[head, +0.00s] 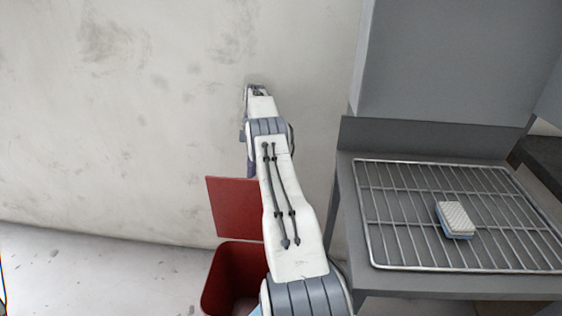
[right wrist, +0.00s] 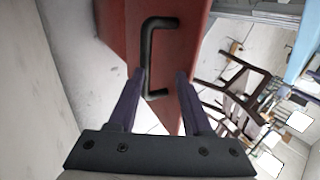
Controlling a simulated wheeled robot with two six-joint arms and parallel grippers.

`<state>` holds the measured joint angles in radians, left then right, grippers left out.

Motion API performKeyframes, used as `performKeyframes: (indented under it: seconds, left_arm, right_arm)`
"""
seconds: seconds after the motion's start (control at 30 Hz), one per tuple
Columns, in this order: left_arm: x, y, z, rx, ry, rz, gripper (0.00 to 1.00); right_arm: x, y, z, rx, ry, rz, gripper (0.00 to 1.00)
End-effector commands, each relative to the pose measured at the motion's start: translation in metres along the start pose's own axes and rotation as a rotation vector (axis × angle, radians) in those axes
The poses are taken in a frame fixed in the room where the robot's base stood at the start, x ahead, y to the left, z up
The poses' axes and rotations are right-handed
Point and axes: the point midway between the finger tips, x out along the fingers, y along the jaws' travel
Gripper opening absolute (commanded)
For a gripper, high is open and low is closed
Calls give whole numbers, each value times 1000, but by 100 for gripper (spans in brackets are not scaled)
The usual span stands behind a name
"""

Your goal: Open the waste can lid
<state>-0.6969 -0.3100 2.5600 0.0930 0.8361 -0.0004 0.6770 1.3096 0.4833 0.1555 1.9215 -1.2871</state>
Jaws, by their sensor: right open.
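The red waste can (head: 235,268) stands on the floor, lower middle in the head view, partly hidden behind my right arm. Its lid (head: 235,208) is raised steeply, and the dark inside of the can shows below it. In the right wrist view a black bar handle (right wrist: 148,50) sits on a red panel (right wrist: 185,40). My right gripper (right wrist: 160,71) is open, its fingers reaching toward the panel around the handle's lower end. I cannot tell whether they touch it. My left gripper is not in view.
A grey stand with a wire rack (head: 400,235) is on the right in the head view, with a white and blue sponge (head: 456,219) on the rack. A pale wall (head: 170,110) rises behind the can. The floor left of the can is clear.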

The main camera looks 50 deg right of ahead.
Motion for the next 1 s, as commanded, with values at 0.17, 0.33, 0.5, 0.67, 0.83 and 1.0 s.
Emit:
performKeyframes:
  seconds: [0.17, 0.33, 0.5, 0.67, 0.83, 1.0]
  left_arm:
    - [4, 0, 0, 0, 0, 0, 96]
    - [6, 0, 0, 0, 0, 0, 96]
    - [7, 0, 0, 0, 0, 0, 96]
    - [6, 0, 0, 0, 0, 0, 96]
    - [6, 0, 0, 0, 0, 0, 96]
    - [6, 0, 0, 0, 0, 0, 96]
  right_arm:
    - [-7, -10, 22, 2, 2, -2, 50]
    - [-21, -27, 56, 4, 3, 0, 50]
    - [-32, -42, 86, 2, 2, 1, 50]
    - [-40, -52, 106, 1, 1, 0, 50]
    - [-43, -56, 114, 0, 1, 0, 50]
    - [-43, -56, 114, -1, 0, -1, 50]
